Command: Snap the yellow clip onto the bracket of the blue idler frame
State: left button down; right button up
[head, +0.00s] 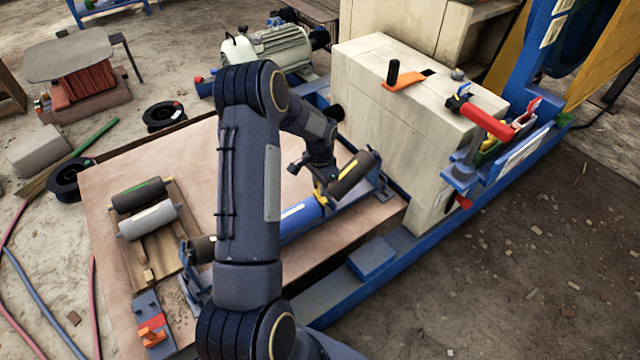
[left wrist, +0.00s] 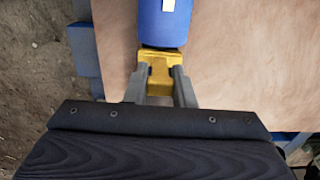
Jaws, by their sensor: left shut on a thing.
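The blue idler frame lies on the brown wooden table. Its blue middle roller (head: 302,213) has dark rollers at both ends, the right one (head: 350,174) tilted up. My left gripper (head: 318,182) reaches over the frame and is shut on the yellow clip (head: 320,197). In the left wrist view the clip (left wrist: 157,66) sits between the two grey fingers (left wrist: 160,88), right by the end of the blue roller (left wrist: 165,22). I cannot tell whether the clip touches the bracket there. My arm hides part of the frame. My right gripper is not in view.
The wooden table (head: 110,200) carries a tray (head: 150,250) with a dark and a grey roller on the left. A red-and-grey block (head: 152,330) is at its front left. The beige crusher housing (head: 385,110) stands close behind right, on a blue base (head: 400,262).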

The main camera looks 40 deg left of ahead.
pick_arm(q)
jog(key=shift+f, duration=0.4)
jog(key=c, duration=1.1)
grip_release()
jog(key=shift+c, duration=0.2)
jog(key=shift+r, duration=0.15)
notch_tip(320, 180, up, 7)
jog(key=shift+r+p, duration=0.1)
jog(key=shift+p, duration=0.8)
jog(key=shift+r, duration=0.2)
jog(key=shift+c, duration=0.5)
